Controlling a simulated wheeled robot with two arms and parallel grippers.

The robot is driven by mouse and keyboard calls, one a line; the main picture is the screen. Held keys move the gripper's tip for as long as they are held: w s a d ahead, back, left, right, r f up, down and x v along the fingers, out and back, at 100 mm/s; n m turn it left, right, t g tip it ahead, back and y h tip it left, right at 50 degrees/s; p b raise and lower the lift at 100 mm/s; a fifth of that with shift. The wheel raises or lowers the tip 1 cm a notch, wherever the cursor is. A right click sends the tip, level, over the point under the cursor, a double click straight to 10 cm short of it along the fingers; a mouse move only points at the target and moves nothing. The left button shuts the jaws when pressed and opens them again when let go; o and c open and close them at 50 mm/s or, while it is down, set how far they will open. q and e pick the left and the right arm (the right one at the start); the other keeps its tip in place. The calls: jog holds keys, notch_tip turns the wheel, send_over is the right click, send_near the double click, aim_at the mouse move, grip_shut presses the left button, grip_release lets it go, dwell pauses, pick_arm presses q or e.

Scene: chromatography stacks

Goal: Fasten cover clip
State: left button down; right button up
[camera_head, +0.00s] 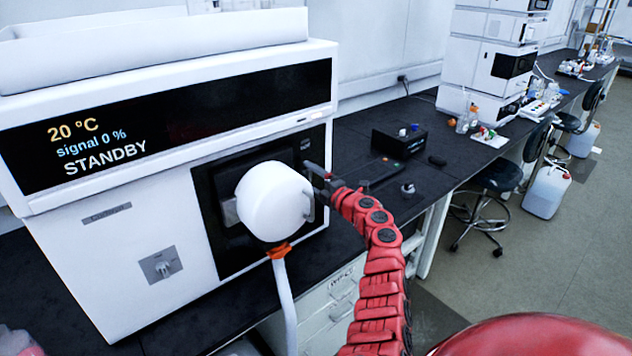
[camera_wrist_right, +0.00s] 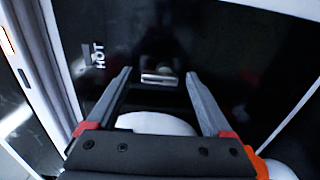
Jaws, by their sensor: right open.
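The white rounded cover (camera_head: 270,200) sits in the black recessed panel (camera_head: 210,195) on the front of the white instrument (camera_head: 110,240). My right gripper (camera_head: 317,181) is at the right side of this cover, close to the panel. In the right wrist view my right gripper (camera_wrist_right: 158,74) is open and empty, its two fingers pointing at the dark panel. A small silvery bar, apparently the clip (camera_wrist_right: 160,79), shows between the fingertips; I cannot tell how far ahead it lies. The cover's white edge (camera_wrist_right: 155,123) shows below it. My left gripper is not in view.
The display (camera_head: 180,125) reads 20 °C, signal 0 %, STANDBY. A white hose (camera_head: 286,305) with an orange collar (camera_head: 279,251) hangs below the cover. A black box (camera_head: 400,143) stands on the dark bench to the right.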

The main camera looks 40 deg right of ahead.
jog(key=shift+s+d+f, duration=0.1)
jog(key=shift+s+f, duration=0.1)
jog(key=shift+s, duration=0.25)
jog(key=s+d+b, duration=0.1)
jog(key=s, duration=1.5)
jog(key=shift+s+r+b, duration=0.15)
jog(key=shift+s+b, duration=0.05)
jog(key=shift+b, duration=0.1)
jog(key=shift+d, duration=0.1)
jog(key=shift+s, duration=0.1)
